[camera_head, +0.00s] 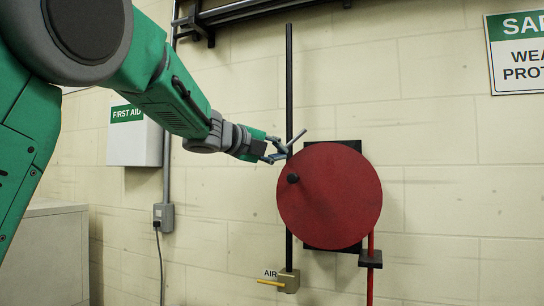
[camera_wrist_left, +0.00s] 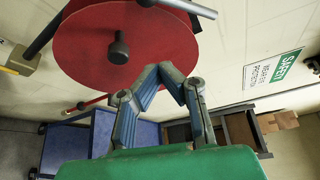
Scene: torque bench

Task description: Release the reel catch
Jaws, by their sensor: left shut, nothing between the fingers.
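The red round reel (camera_head: 330,197) is mounted on a dark plate on the wall, with a black knob (camera_head: 292,178) at its left edge. The reel (camera_wrist_left: 85,60) and its knob (camera_wrist_left: 118,47) also show in the left wrist view. A slanted grey bar (camera_head: 298,137) shows just above the reel's upper left rim; I cannot tell if it is the catch. My left gripper (camera_head: 283,156) is shut and empty by that rim, close below the bar; contact is unclear. Its fingers (camera_wrist_left: 166,70) meet at the tips in the wrist view. My right gripper is not in view.
A black vertical pipe (camera_head: 289,80) runs behind the gripper to an AIR valve (camera_head: 286,282) below. A red hose (camera_head: 370,285) hangs at the reel's right. A first aid box (camera_head: 134,148) is on the wall at left.

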